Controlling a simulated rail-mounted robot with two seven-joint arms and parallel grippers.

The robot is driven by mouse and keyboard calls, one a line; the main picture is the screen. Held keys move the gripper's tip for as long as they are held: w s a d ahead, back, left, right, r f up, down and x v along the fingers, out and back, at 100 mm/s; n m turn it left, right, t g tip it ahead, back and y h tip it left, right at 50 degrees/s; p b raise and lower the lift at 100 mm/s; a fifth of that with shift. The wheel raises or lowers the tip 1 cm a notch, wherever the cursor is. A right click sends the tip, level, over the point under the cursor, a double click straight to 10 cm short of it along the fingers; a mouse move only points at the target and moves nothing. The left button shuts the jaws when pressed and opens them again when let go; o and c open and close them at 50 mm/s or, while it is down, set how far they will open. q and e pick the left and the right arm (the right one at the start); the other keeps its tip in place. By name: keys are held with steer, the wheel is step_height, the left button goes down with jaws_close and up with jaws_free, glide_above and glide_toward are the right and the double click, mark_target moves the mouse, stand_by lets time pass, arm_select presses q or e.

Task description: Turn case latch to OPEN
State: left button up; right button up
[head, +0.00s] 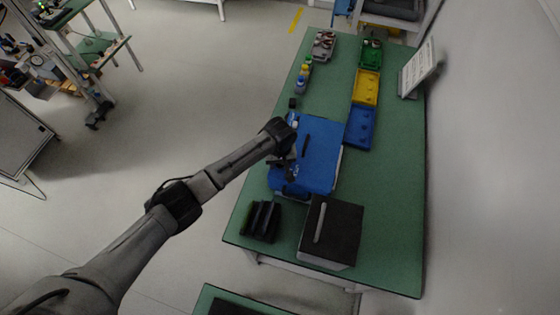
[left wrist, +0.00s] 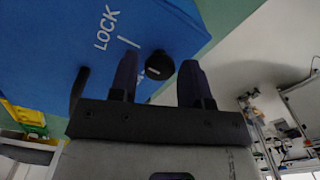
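The blue case (head: 322,160) lies on the green table in the head view. Its blue face with the white word LOCK (left wrist: 107,27) fills the upper left of the left wrist view. A round black latch knob (left wrist: 159,65) sits on that face, near a short white line. My left gripper (left wrist: 157,73) is open, with one finger on each side of the knob. I cannot tell whether either finger touches it. In the head view the left gripper (head: 284,168) is at the left part of the case, and the knob is hidden there. My right gripper is not in view.
A black box (head: 345,232) and a dark slotted holder (head: 261,220) stand near the case's front. Blue (head: 361,127), yellow (head: 366,87) and green (head: 371,53) trays line the table behind it. Small bottles (head: 301,85) stand at the left edge. A white panel (head: 418,68) stands right.

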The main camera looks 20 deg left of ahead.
arm_select(q)
steer(key=c, duration=0.6)
steer(key=shift+r+n+p, duration=0.2)
steer(key=shift+n+p, duration=0.1)
steer(key=shift+p, duration=0.4)
steer(key=shift+c, duration=0.2)
steer(key=n+p, duration=0.5)
steer(key=p, duration=0.2)
steer(key=shift+d+r+n, duration=0.1)
steer(key=shift+n, duration=0.2)
steer(key=shift+n+p, duration=0.45)
steer(key=shift+n, duration=0.05)
steer(key=n+p, duration=0.2)
steer(key=n, duration=0.2)
steer(key=shift+n, duration=0.3)
steer(key=n+p, duration=0.1)
steer(key=n, duration=0.2)
steer(key=shift+f, duration=0.2)
steer(key=shift+n, duration=1.7)
